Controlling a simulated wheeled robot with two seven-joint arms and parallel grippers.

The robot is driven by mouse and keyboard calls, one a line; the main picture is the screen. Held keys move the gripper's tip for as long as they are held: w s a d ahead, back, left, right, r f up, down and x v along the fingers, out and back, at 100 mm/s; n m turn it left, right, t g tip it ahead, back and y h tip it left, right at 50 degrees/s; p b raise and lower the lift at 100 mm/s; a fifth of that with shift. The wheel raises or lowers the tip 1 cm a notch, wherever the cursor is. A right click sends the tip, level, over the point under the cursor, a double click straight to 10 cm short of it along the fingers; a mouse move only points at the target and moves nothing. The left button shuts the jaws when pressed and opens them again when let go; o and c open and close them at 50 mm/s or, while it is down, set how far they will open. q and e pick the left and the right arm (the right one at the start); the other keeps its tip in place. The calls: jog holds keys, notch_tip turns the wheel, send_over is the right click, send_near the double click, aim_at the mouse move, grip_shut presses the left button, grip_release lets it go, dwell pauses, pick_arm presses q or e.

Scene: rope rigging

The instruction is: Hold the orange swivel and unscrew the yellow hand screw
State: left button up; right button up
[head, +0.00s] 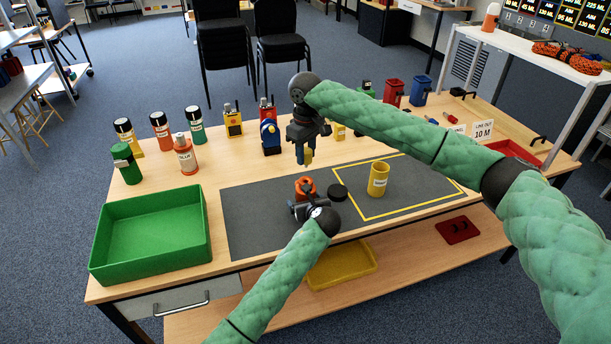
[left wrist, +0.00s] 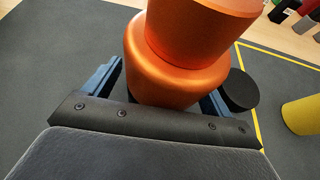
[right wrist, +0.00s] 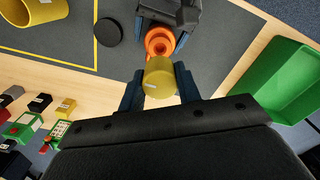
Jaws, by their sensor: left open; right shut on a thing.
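The orange swivel (head: 305,186) stands on the dark grey mat; it fills the middle of the left wrist view (left wrist: 185,55). My left gripper (head: 306,206) is open, its fingers on either side of the swivel's wide lower part. The yellow hand screw (head: 307,157) is in my right gripper (head: 306,148), which is shut on it above the swivel. In the right wrist view the screw (right wrist: 159,78) sits between the fingers, and the swivel's ring-like top (right wrist: 160,40) shows past it. The screw looks apart from the swivel in the head view.
A black disc (head: 337,191) lies right of the swivel. A yellow cup (head: 378,180) stands inside the yellow outline. A green tray (head: 150,266) is at the left. Bottles, radios and a blue-and-yellow device (head: 270,138) stand farther back. The mat's left part is clear.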

aim_at(306, 150)
pick_arm(q)
jog(key=shift+p+v, duration=3.75)
jog(key=shift+v, duration=0.25)
pick_arm(e)
jog(key=shift+r, duration=3.85)
pick_arm(q)
jog(key=shift+s+d+r+p, duration=0.15)
jog(key=shift+s+r+p, duration=0.1)
jog(key=shift+s+p, duration=0.15)
pick_arm(e)
jog(key=shift+r, duration=0.4)
pick_arm(q)
jog(key=shift+s, duration=0.1)
